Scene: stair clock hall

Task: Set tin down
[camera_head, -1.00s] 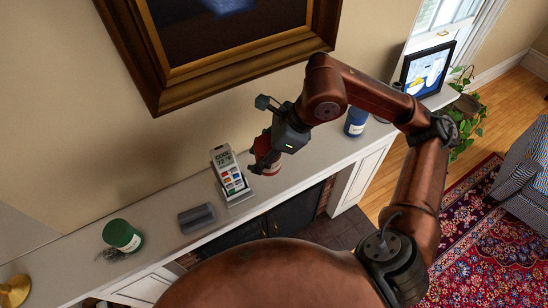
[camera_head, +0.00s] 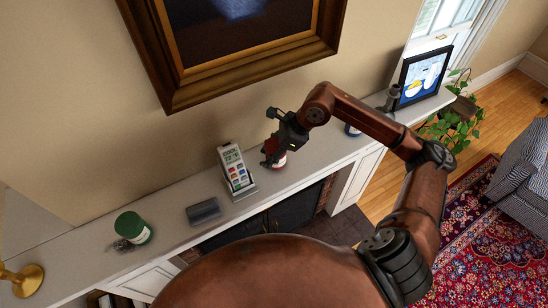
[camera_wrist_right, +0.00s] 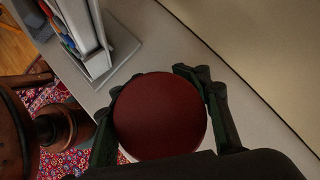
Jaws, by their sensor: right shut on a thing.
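The tin is red with a pale lower band. In the head view the tin (camera_head: 279,160) is at the mantel shelf, just right of the remote stand, partly hidden by my right gripper (camera_head: 271,152). In the right wrist view its round dark red top (camera_wrist_right: 160,115) sits between the two fingers of my right gripper (camera_wrist_right: 160,110), which is shut on it. The tin looks upright and at or very near the shelf surface; I cannot tell whether it touches. My left gripper is not in view.
The mantel shelf (camera_head: 175,226) holds a remote on a stand (camera_head: 238,172), a grey case (camera_head: 203,211), a green tin (camera_head: 133,228), a brass candlestick (camera_head: 22,281), a blue tin (camera_head: 352,130) and a picture frame (camera_head: 424,77). A gold-framed painting (camera_head: 180,98) hangs above.

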